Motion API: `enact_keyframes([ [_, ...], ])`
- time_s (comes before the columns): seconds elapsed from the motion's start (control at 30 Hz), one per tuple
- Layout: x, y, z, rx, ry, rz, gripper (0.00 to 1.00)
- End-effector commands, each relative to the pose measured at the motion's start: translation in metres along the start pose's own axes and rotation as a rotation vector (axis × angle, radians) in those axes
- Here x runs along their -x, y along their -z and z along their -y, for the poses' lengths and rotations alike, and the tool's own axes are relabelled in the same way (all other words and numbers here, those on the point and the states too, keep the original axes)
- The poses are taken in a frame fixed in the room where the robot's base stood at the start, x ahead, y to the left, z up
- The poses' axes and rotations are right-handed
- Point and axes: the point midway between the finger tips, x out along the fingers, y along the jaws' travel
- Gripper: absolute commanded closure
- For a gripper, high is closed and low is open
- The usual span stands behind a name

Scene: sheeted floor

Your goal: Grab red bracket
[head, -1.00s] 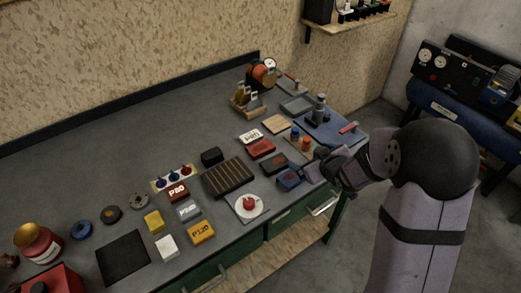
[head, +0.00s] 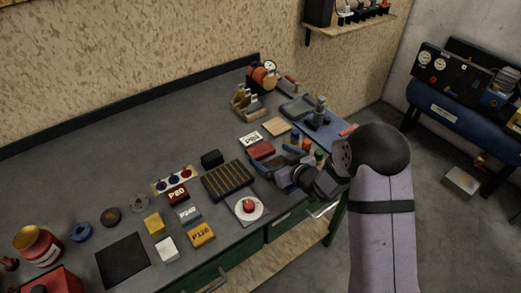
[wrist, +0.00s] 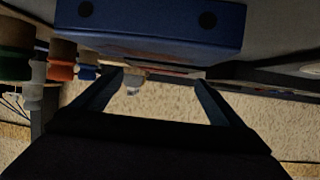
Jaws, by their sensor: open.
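A red block (head: 261,150), the likeliest match for the red bracket, lies on the bench in the head view; its exact shape is too small to tell. My gripper (head: 268,166) is low over the bench, just in front of it. In the wrist view my gripper (wrist: 160,82) shows two dark fingers spread apart, with nothing held between them. A blue box (wrist: 150,28) fills the top of that view, close to the fingertips. A thin reddish strip shows beyond the tips, partly hidden by the box.
A striped dark tray (head: 228,180) and a white plate with a red knob (head: 249,207) are left of my gripper. Several coloured cylinders (wrist: 60,60) stand close at the left in the wrist view. A white labelled box (head: 250,139) is behind the red block. The back-left bench top is clear.

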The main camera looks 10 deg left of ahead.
Motion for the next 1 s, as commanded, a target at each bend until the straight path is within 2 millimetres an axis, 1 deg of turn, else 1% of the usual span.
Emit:
enact_keyframes([
  [0.17,-0.003,0.001,0.001,0.001,0.000,0.000,0.08],
  [0.23,-0.006,0.001,0.002,0.001,0.002,0.001,0.08],
  [0.47,-0.031,0.004,0.006,0.002,0.003,0.002,0.08],
  [0.63,-0.047,0.002,0.004,0.001,0.000,0.000,0.08],
  [0.8,-0.053,0.002,0.004,0.000,0.000,0.001,0.08],
  [1.0,-0.053,0.001,0.004,0.001,0.000,0.001,0.08],
])
